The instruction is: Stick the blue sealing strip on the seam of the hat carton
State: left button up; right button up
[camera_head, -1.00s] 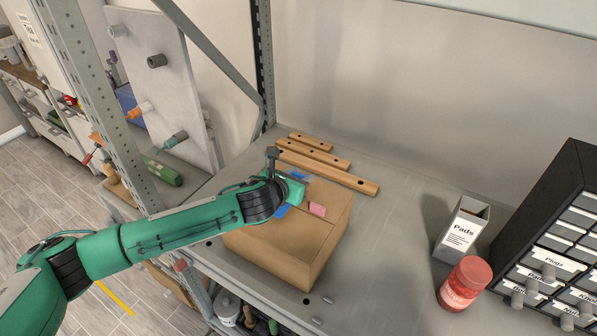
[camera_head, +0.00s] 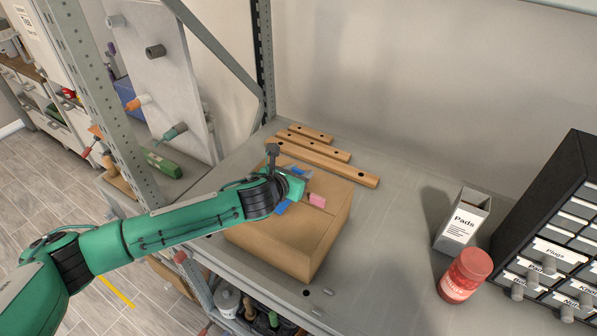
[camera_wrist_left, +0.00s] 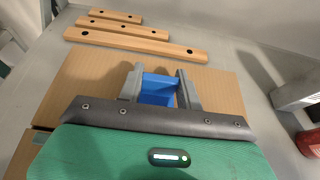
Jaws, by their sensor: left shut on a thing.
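The hat carton (camera_head: 290,251) is a closed brown cardboard box on the shelf, and its top also shows in the left wrist view (camera_wrist_left: 222,90). A seam runs across its top. My left gripper (camera_head: 296,187) is low over the carton top, shut on the blue sealing strip (camera_head: 283,207). In the left wrist view the blue strip (camera_wrist_left: 158,88) lies between the two grey fingers. The gripper hides its middle in the head view, and I cannot tell whether it touches the carton. A pink piece (camera_head: 316,200) shows just right of the gripper. My right gripper is not in view.
Several wooden bars (camera_head: 325,163) lie behind the carton. A Pads box (camera_head: 461,222), a red jar (camera_head: 465,277) and a black drawer cabinet (camera_head: 553,225) stand to the right. A rack post (camera_head: 100,95) rises near my left arm. The shelf between carton and jar is clear.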

pick_arm(q)
jog(key=o, duration=1.2)
jog(key=shift+s+a, duration=0.1)
jog(key=shift+s+a+r, duration=0.1)
jog(key=shift+s, duration=0.1)
jog(key=b+v, duration=0.4)
jog(key=v, duration=0.8)
jog(key=shift+b, duration=0.3)
jog(key=shift+s+a+r, duration=0.2)
jog(key=shift+s+a, duration=0.1)
jog(key=shift+s, duration=0.1)
